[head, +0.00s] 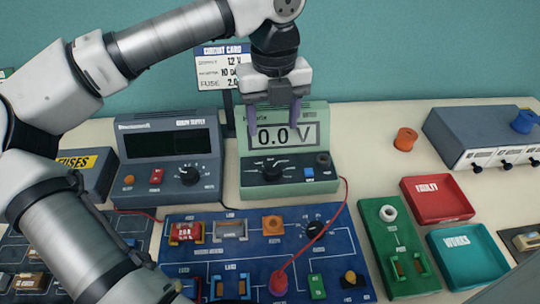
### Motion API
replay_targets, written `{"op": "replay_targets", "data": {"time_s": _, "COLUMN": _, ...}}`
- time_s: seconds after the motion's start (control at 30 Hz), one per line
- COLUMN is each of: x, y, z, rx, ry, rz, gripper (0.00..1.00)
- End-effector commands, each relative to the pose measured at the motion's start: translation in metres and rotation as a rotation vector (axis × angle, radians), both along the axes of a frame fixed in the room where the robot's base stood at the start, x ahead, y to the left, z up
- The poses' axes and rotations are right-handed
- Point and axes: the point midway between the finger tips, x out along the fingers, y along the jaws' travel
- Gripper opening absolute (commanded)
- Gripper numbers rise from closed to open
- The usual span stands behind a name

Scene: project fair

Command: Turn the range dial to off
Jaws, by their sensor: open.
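The green meter (312,187) stands at the middle back of the table, its screen reading 0.0 V. Its black range dial (272,171) sits on the sloped lower front, with a blue button and a dark socket to its right. The dial's pointer setting is too small to read. My gripper (273,123) hangs in front of the meter's screen with its two fingers spread and nothing between them. The fingertips are above the dial in the picture, apart from it. A grey bench supply (168,142) with its own dark knob (189,176) stands left of the meter.
A blue circuit board (350,262) lies in front of the meter, with a red lead (336,217) running across it. A green board (377,236), red tray (457,190) and teal tray (492,241) lie right. A circuit card (222,75) stands behind. Bare table shows right of the meter.

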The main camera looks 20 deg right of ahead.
Motion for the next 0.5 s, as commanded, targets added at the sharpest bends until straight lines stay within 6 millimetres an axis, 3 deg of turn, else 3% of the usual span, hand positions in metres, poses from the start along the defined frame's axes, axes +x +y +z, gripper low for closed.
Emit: {"op": "replay_targets", "data": {"time_s": 0.5, "x": -0.001, "y": 0.0, "z": -0.1, "rx": -0.001, "ry": 0.004, "rz": -0.002, "gripper": 0.58}}
